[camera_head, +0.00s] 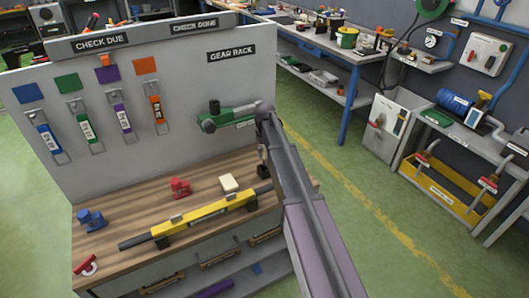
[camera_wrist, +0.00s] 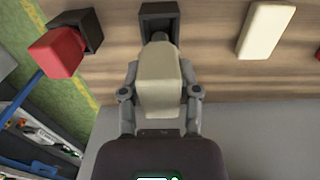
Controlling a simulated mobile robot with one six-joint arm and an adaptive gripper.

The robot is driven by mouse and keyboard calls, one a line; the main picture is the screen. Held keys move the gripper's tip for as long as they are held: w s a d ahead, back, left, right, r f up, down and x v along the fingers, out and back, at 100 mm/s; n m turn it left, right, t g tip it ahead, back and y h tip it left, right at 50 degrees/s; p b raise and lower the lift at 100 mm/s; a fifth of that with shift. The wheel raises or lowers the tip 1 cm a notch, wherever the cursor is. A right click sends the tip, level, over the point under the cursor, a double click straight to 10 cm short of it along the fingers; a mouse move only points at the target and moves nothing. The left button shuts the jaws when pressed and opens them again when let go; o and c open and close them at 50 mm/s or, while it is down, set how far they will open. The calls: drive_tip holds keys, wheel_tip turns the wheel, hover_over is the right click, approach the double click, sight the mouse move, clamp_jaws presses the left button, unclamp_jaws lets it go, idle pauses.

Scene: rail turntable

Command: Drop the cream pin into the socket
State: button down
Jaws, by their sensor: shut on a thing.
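In the wrist view my gripper (camera_wrist: 159,72) is shut on the cream pin (camera_wrist: 159,90), with one finger on each side of it. A dark square socket (camera_wrist: 158,10) lies just beyond the pin, on the wood top. In the head view, my arm mostly hides the gripper, pin and socket.
A red block (camera_wrist: 57,52) with a dark square holder (camera_wrist: 80,29) is left of the socket, by the bench edge. A cream block (camera_wrist: 265,28) lies to the right. In the head view, a yellow bar (camera_head: 205,214) lies along the bench, with a red part (camera_head: 180,187) behind it.

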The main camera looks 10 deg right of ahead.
drive_tip(key=shift+r+p, duration=0.8)
drive_tip(key=shift+r, duration=0.15)
drive_tip(key=shift+r, duration=0.1)
drive_tip(key=shift+r+p, duration=2.45)
drive_tip(key=shift+p, duration=0.1)
drive_tip(key=shift+d, duration=0.15)
